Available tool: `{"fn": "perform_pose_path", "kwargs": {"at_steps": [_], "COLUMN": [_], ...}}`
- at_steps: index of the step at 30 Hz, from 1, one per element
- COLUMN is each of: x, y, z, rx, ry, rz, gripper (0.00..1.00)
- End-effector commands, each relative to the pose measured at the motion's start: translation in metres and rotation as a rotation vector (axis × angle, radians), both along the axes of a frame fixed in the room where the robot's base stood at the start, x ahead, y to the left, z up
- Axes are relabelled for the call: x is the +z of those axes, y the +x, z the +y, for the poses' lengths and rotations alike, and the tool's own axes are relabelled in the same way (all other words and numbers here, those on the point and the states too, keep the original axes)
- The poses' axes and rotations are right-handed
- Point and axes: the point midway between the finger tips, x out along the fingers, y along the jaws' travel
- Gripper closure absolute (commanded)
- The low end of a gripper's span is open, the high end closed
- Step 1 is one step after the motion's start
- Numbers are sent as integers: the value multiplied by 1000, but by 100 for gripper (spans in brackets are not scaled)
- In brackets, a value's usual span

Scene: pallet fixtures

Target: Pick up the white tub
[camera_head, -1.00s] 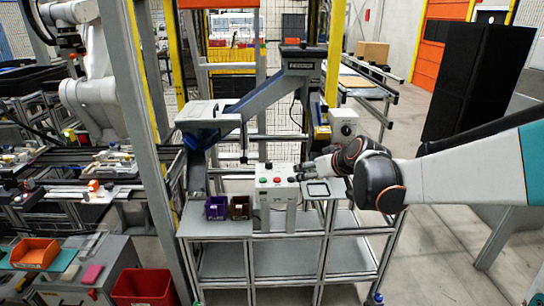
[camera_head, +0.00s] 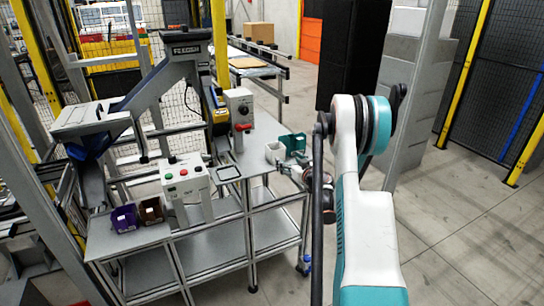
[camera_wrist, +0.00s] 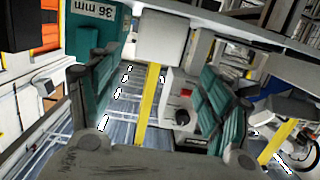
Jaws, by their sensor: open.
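The white tub (camera_head: 274,152) is a small pale bin at the right end of the grey metal bench (camera_head: 232,203), beside a teal bin (camera_head: 293,142). In the wrist view the tub (camera_wrist: 163,38) shows as a pale block ahead, between the two fingertips and apart from them. My gripper (camera_head: 284,166) is just in front of the tub, partly hidden by my arm. In the wrist view my gripper (camera_wrist: 158,65) is open, with teal-padded fingers spread and nothing between them.
The teal bin, marked "36 mm" (camera_wrist: 108,20), lies close beyond the left finger in the wrist view. On the bench are a button box (camera_head: 185,178), a purple bin (camera_head: 124,218) and a brown bin (camera_head: 151,211). Open floor (camera_head: 450,240) lies to the right.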

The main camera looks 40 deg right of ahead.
Motion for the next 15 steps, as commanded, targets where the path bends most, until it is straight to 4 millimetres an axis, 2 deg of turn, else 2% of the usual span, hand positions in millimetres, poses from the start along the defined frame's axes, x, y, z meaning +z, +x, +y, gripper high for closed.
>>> {"fn": "perform_pose_path", "kwargs": {"at_steps": [5,15], "x": [-8,-17], "y": [12,70], "z": [-9,-22], "rx": [-7,-7], "ry": [-4,-3], "rz": [-6,-5], "gripper": [28,28]}}
